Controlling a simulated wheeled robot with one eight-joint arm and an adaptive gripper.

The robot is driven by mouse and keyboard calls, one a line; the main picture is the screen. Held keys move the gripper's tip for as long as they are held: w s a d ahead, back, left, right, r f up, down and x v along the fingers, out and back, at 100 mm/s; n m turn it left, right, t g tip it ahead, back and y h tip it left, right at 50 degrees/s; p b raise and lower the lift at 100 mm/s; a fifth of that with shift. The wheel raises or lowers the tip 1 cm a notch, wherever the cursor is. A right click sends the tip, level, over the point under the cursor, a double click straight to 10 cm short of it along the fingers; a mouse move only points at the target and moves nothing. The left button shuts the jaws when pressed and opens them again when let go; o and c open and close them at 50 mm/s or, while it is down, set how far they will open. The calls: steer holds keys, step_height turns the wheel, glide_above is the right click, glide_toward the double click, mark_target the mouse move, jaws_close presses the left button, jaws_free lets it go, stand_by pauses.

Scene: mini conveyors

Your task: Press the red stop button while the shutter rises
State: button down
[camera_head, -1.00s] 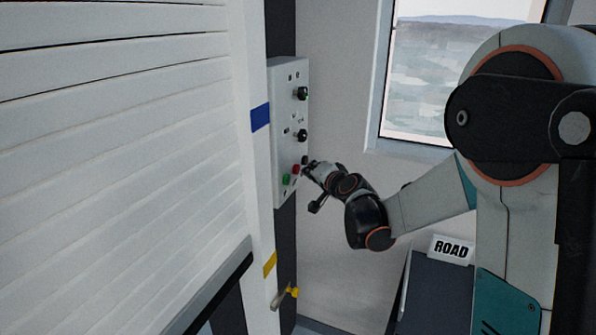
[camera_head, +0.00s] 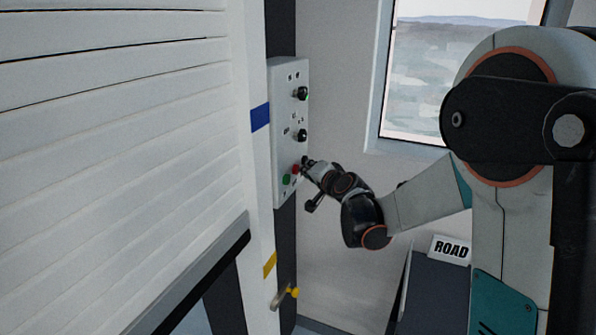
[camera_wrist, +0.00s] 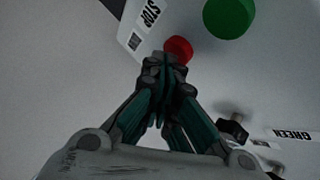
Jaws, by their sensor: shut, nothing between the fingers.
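The red stop button (camera_head: 296,169) is low on the white control box, next to the green button (camera_head: 286,180). In the wrist view the red button (camera_wrist: 179,47) lies just beyond my fingertips, beside a STOP label (camera_wrist: 135,40); the tips overlap its lower edge. I cannot tell whether they touch it. My gripper (camera_head: 306,163) is shut and empty, pointing at the box; it also shows in the wrist view (camera_wrist: 164,64). The white slatted shutter (camera_head: 120,130) fills the left, its dark bottom edge (camera_head: 200,275) slanting above an open gap.
The control box (camera_head: 285,110) also carries two black knobs (camera_head: 302,93). The white post (camera_head: 262,200) has a blue band (camera_head: 260,117) and a yellow band (camera_head: 270,264). A yellow-ended handle (camera_head: 287,294) sticks out below. A ROAD sign (camera_head: 450,249) stands at lower right.

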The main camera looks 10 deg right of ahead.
steer(key=shift+w+a, duration=0.1)
steer(key=shift+a, duration=0.05)
stand_by(0.6)
steer(key=shift+s+d, duration=0.5)
steer(key=shift+d, duration=0.2)
steer(key=s+d, duration=0.1)
steer(key=d, duration=0.1)
steer(key=s+d, duration=0.2)
stand_by(0.3)
stand_by(0.5)
